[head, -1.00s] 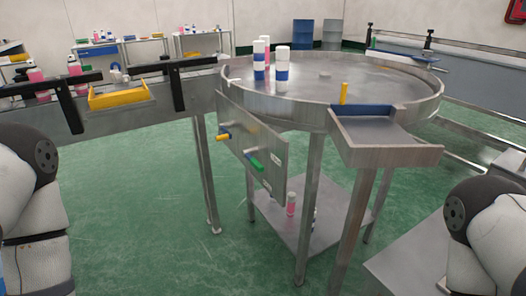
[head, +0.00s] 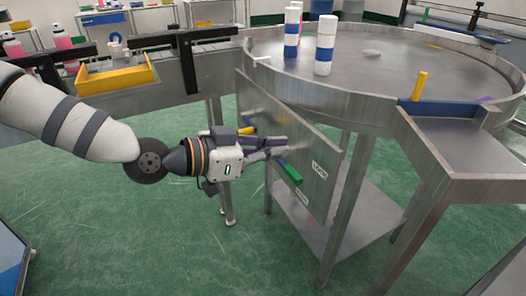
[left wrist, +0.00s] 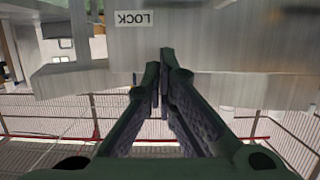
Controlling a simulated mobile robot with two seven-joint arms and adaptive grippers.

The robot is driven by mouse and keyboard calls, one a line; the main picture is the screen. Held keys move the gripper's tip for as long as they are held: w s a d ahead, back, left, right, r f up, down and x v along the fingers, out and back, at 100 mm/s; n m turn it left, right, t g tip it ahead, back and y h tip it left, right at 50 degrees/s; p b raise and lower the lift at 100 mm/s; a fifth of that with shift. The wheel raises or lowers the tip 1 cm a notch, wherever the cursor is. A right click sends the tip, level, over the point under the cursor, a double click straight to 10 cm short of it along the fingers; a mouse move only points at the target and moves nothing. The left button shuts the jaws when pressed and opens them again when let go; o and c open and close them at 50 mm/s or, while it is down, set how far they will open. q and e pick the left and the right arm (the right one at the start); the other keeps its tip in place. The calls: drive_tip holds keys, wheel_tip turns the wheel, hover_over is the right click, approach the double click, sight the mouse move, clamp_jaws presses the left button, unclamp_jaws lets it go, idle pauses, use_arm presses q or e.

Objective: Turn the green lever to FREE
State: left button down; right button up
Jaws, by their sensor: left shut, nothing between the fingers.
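The green lever (head: 291,173) sticks out from the face of a grey metal panel (head: 300,140) under the round table. It slants down to the right, its free end toward the LOCK label (head: 319,170). My left gripper (head: 279,147) is shut and empty, its fingers close to the panel, just above and left of the lever; I cannot tell whether they touch it. In the left wrist view, the shut fingertips (left wrist: 164,62) point at the panel below an upside-down LOCK label (left wrist: 133,18). The lever is not clearly seen there. My right gripper is out of view.
A yellow lever (head: 248,131) sits left of the green one, partly behind my gripper. The round table (head: 390,70) carries blue-and-white cans (head: 325,45). A side tray (head: 460,145) juts out at right. A conveyor with a yellow tray (head: 116,78) stands at left.

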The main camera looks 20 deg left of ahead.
sight(287, 164)
use_arm(q)
drive_tip(key=f, duration=0.1)
drive_tip(key=w+d+f+b, duration=0.1)
drive_tip(key=f, duration=0.1)
drive_tip(key=w+f, duration=0.1)
drive_tip(key=shift+w+d+f, duration=0.15)
drive_tip(key=shift+d+f, duration=0.1)
drive_tip(key=shift+d, duration=0.15)
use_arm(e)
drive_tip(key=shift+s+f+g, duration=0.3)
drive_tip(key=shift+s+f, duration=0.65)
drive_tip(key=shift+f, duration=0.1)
